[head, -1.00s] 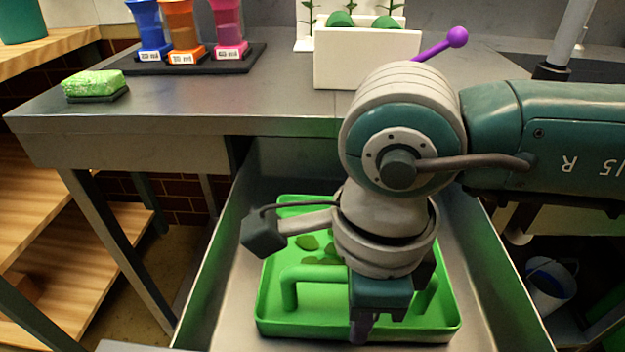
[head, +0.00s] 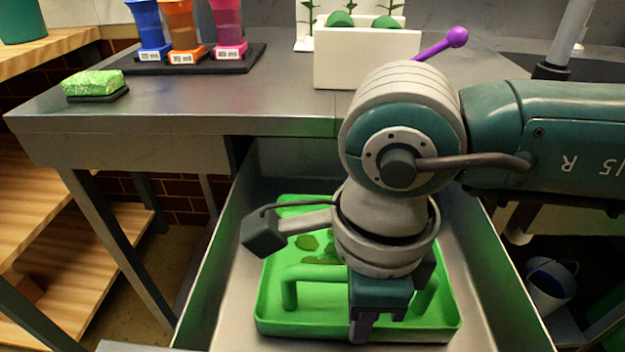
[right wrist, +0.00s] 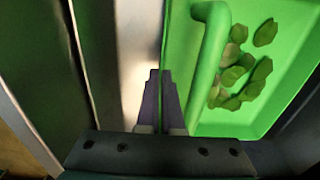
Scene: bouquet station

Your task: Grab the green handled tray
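The green handled tray (head: 270,300) lies inside an open metal drawer, with green leaf pieces (head: 308,242) in it. Its near handle (head: 315,272) is a raised green bar, partly hidden behind my right gripper. My right gripper (head: 359,328) points down at the tray's near wall, in front of that handle. In the right wrist view the purple fingers (right wrist: 163,102) are close together, one on each side of the tray's thin rim, and look shut on it. The handle bar (right wrist: 207,70) is to the right of the fingers, not between them. My left gripper is not in view.
The drawer's side walls (head: 208,275) stand close around the tray. The counter (head: 220,105) above bears a green sponge (head: 94,84), colored containers on a black mat (head: 245,60) and a white box (head: 365,60). A bucket (head: 550,285) stands at the right.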

